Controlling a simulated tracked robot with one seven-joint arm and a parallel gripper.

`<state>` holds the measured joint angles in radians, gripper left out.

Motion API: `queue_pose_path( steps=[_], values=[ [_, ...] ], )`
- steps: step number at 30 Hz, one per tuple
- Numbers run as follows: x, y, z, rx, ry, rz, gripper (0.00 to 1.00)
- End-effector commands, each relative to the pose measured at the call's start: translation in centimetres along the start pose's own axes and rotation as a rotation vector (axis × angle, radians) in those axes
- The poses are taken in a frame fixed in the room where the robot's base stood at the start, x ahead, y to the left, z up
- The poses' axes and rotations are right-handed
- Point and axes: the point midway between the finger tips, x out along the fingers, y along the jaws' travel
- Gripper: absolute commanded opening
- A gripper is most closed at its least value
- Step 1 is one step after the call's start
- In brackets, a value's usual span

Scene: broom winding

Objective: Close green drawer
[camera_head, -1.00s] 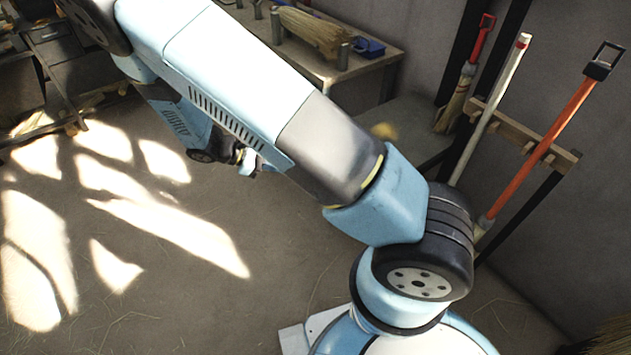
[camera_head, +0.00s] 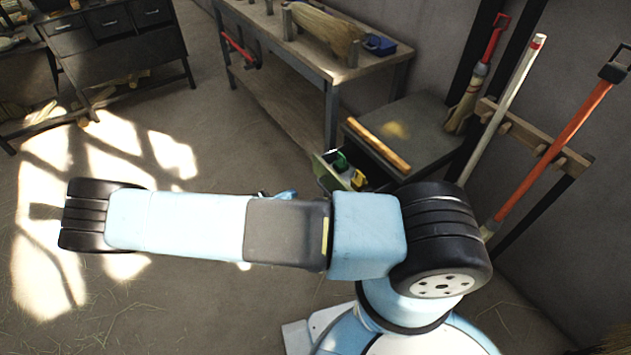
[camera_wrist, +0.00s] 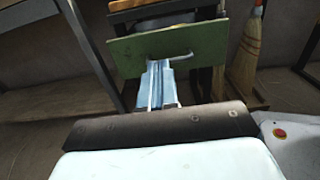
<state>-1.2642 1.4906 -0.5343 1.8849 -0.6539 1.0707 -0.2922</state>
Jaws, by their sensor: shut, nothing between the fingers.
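The green drawer (camera_head: 329,172) stands pulled out of a low dark-topped cabinet (camera_head: 425,128) in the head view, with green and yellow items inside. In the wrist view its flat green front (camera_wrist: 205,42) faces me, with a pale bar handle on it. My gripper (camera_wrist: 158,66) is shut and empty, pointing at the front around the handle's height. I cannot tell whether the fingertips touch the front. In the head view my arm hides most of the gripper.
A wooden bar (camera_head: 380,145) lies on the cabinet top. A workbench (camera_head: 318,70) stands behind to the left. A rack (camera_head: 535,145) with long-handled tools is at the right. Open floor (camera_head: 190,290) lies to the left and in front.

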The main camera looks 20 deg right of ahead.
Motion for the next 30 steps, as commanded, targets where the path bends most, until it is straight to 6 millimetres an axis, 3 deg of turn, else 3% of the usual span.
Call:
queue_pose_path(
  steps=[5,21,30],
  values=[
    [1.7,0.0,0.0,-0.001,-0.005,0.0,0.0],
    [10.9,-0.1,0.0,-0.001,-0.003,-0.002,0.0],
    [13.7,0.0,0.0,0.0,-0.001,0.0,0.0]
  ],
)
